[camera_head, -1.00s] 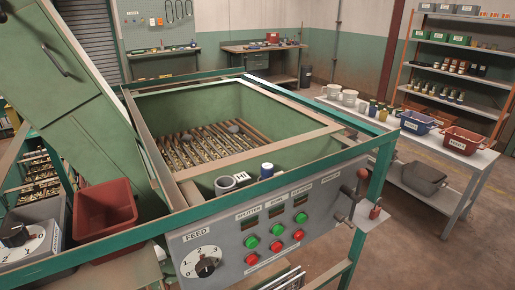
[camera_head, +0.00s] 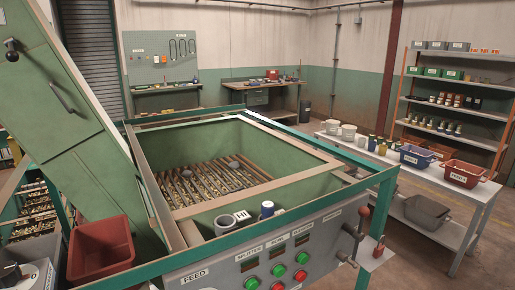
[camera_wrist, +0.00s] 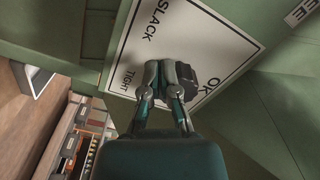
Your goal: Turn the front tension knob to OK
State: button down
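The tension plate (camera_wrist: 140,40) is a white panel marked SLACK, TIGHT and OK in the wrist view, seen tilted. A dark knob (camera_wrist: 210,80) stands on it near the OK mark, partly hidden by my fingers. My gripper (camera_wrist: 165,68) has its fingertips close together at the knob. I cannot tell whether they are clamped on it or only beside it. The pointer direction is unclear. Neither my gripper nor this plate can be made out in the head view.
The green hopper (camera_head: 150,108) has a slatted bed and a teal frame. A panel with green and red buttons (camera_head: 278,266) is on its front. A red bin (camera_head: 100,248) sits at left.

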jog(key=v, duration=0.6)
jog(key=shift+f, duration=0.25)
jog(key=shift+a, duration=0.15)
jog(key=shift+s, duration=0.1)
jog(key=w+a+r, duration=0.2)
jog(key=w+a, duration=0.2)
jog(key=shift+w+a+r, duration=0.2)
jog(key=shift+r, duration=0.15)
dwell(0.6)
